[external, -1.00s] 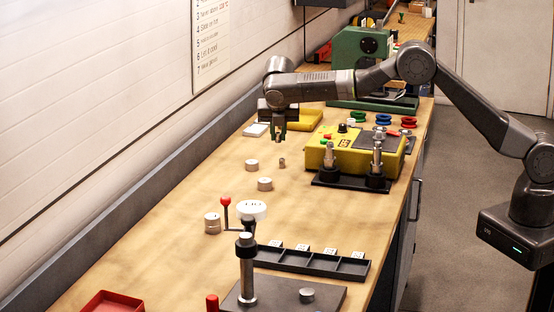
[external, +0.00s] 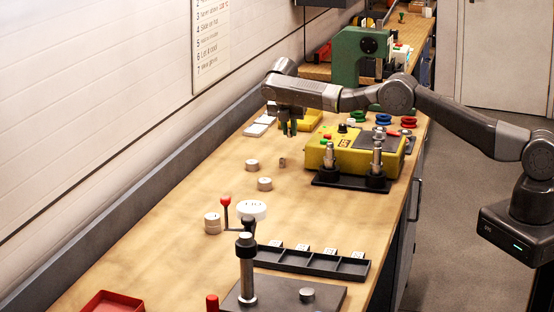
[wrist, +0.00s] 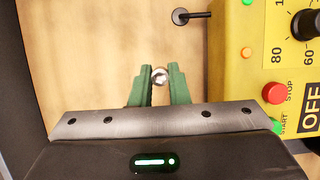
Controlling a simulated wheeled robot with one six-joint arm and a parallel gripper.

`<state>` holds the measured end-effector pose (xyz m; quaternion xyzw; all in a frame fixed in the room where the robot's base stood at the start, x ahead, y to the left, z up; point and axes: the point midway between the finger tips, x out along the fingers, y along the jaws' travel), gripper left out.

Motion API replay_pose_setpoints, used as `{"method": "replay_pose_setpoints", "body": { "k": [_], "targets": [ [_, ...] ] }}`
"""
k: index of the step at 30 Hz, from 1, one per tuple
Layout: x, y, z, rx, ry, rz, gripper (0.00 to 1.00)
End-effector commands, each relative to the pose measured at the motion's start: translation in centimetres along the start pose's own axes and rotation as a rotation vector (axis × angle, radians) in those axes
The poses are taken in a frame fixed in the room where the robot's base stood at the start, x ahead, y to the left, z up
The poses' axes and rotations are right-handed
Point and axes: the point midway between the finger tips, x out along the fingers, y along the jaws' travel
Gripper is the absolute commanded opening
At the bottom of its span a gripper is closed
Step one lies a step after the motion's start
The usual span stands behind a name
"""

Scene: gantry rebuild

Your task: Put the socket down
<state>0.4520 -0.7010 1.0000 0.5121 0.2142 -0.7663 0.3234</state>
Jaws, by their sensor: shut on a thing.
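My gripper (external: 289,131) hangs over the wooden bench, left of the yellow box, with its fingers pointing down. In the wrist view, the green fingertips (wrist: 160,80) are closed on the socket (wrist: 160,75), a small shiny round metal piece. Only its round end shows clearly between the fingers. In the external view the socket is too small to make out. I cannot tell the exact gap between it and the bench.
The yellow box (external: 350,160) with knobs and buttons stands close on the right. A black post with a rod (wrist: 180,16) shows near the box.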

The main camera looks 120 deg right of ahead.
Motion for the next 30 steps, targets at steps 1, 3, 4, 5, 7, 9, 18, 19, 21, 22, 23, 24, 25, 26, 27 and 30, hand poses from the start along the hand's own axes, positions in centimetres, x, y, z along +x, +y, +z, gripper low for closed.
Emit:
{"method": "replay_pose_setpoints", "body": {
  "k": [1,3,4,5,7,9,18,19,21,22,23,24,25,26,27,30],
  "targets": [
    [1.2,-0.1,-0.5,-0.003,0.001,-0.006,0.00],
    [1.9,-0.1,-0.8,-0.003,0.001,-0.005,0.00],
    [2.2,-0.1,-0.9,-0.003,0.001,-0.004,0.00],
    [2.4,-0.1,-1.0,-0.003,0.001,-0.004,0.00],
    [3.0,-0.1,-1.3,-0.002,0.001,-0.004,0.00],
    [3.8,-0.1,-1.6,-0.002,0.001,-0.005,0.00],
    [5.9,-0.1,-2.5,-0.002,0.000,-0.001,0.00],
    [5.9,-0.1,-2.5,-0.002,0.000,-0.001,0.00],
    [5.9,-0.1,-2.5,-0.002,0.001,-0.002,0.00],
    [6.0,-0.1,-2.5,-0.002,0.001,-0.002,0.00],
    [6.1,-0.1,-2.6,-0.002,0.001,-0.002,0.00],
    [6.2,-0.1,-2.6,-0.002,0.001,-0.002,0.00],
    [6.3,-0.1,-2.7,-0.002,0.001,-0.002,0.00],
    [6.2,-0.1,-2.6,-0.002,0.001,-0.002,0.21],
    [6.2,-0.1,-2.6,-0.002,0.001,-0.002,0.29],
    [6.2,-0.1,-2.6,-0.002,0.001,-0.002,0.37]
  ]
}}
